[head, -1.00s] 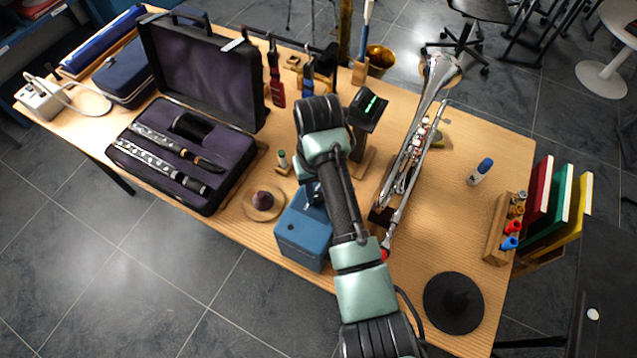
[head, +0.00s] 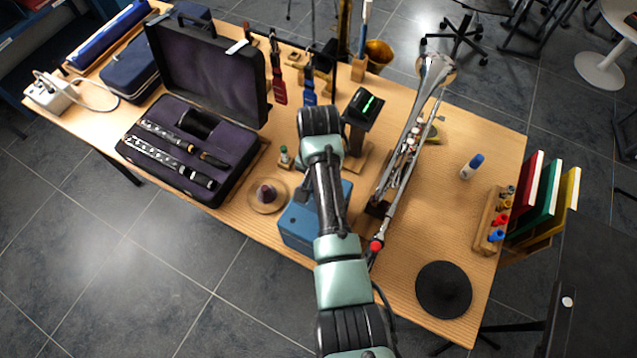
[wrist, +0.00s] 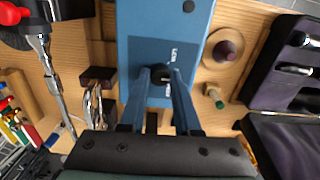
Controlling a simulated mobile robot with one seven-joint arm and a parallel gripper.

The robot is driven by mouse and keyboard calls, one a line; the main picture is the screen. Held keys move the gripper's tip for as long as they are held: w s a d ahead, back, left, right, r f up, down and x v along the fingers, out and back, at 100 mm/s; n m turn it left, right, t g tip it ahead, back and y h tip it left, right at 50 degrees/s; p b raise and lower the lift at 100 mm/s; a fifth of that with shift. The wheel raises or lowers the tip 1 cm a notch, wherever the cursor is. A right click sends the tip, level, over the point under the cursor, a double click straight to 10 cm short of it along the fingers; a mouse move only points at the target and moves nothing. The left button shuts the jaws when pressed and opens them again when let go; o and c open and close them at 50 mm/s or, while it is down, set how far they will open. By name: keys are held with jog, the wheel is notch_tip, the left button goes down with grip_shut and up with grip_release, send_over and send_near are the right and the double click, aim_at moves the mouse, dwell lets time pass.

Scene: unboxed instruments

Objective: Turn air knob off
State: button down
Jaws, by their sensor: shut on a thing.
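The blue box (head: 296,232) stands near the front edge of the table, partly covered by my arm in the head view. In the wrist view the blue box (wrist: 200,20) fills the top middle, with a dark blue panel and small white lettering that I cannot read clearly. A small round black knob (wrist: 162,73) sits on that panel. My gripper (wrist: 162,78) has its two blue fingers on either side of the knob, shut on it. In the head view my arm hides the fingers and the knob. Which setting the knob points to cannot be told.
A trumpet (head: 403,150) on a stand is close to the right of my arm. A small display (head: 362,108) stands behind it. A round wooden disc with a dark cone (head: 266,193) and an open instrument case (head: 238,165) lie to the left.

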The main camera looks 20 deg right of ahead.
dwell(0.3)
jog(key=c, duration=0.6)
grip_release()
jog(key=shift+r, duration=0.15)
notch_tip(320, 180, up, 13)
jog(key=shift+f+p, duration=0.1)
jog(key=shift+p, duration=0.55)
